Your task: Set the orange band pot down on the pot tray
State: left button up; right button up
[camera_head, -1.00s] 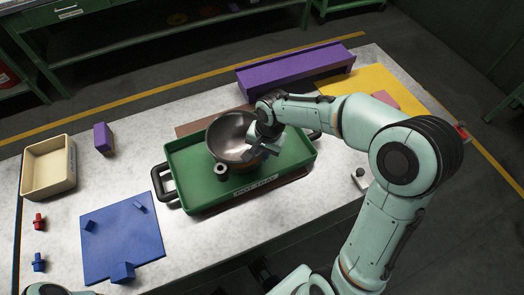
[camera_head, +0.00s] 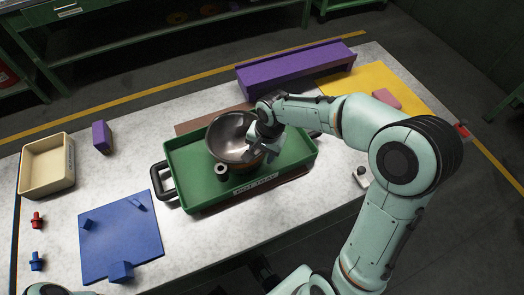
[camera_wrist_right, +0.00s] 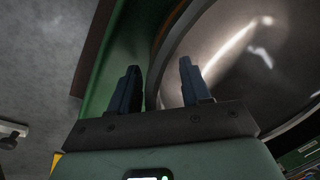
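The orange band pot (camera_head: 229,128) is a steel bowl with an orange band low on its outside. My right gripper (camera_head: 258,147) is at the pot's right side. In the right wrist view, my right gripper (camera_wrist_right: 159,72) has its fingers apart, with the pot's edge (camera_wrist_right: 225,50) running between and past them. I see no firm grip on the wall. The pot's far underside is hidden. My left gripper is out of view.
A small dark ring (camera_head: 221,169) is at the pot's front. A blue board (camera_head: 118,240) and a cream bin (camera_head: 47,165) are to the left. A purple long block (camera_head: 295,68) and a yellow mat (camera_head: 358,84) lie behind. Bare table shows around the tray.

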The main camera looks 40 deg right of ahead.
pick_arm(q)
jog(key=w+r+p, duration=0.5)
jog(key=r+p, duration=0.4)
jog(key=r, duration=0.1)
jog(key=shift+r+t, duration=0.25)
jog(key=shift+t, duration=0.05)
pick_arm(e)
notch_tip(320, 180, up, 23)
jog(key=s+d, duration=0.1)
jog(key=shift+s, duration=0.25)
jog(key=shift+s+r, duration=0.1)
jog(key=shift+s, duration=0.05)
